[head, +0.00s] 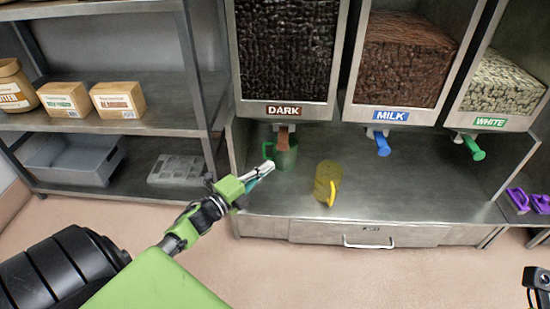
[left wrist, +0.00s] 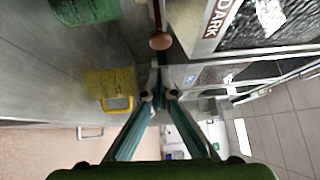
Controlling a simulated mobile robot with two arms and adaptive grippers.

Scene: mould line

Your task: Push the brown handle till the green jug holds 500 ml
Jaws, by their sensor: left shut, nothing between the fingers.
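The green jug (head: 288,158) stands on the metal counter under the DARK dispenser. It shows at the top left edge of the left wrist view (left wrist: 85,10). Its fill level cannot be read. The brown handle (head: 283,138) hangs below the DARK label, in front of the jug's upper part in the head view; its round end (left wrist: 160,41) shows in the left wrist view. My left gripper (head: 270,168) is shut and empty, just in front of the jug and below the handle, apart from the handle in the left wrist view (left wrist: 158,96).
A yellow jug (head: 322,178) stands right of the green jug. A blue handle (head: 382,145) and a green handle (head: 474,148) hang under MILK and WHITE. Shelves with boxes (head: 118,99) and a grey bin (head: 75,160) stand left. A dark part, possibly my right arm, shows at lower right.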

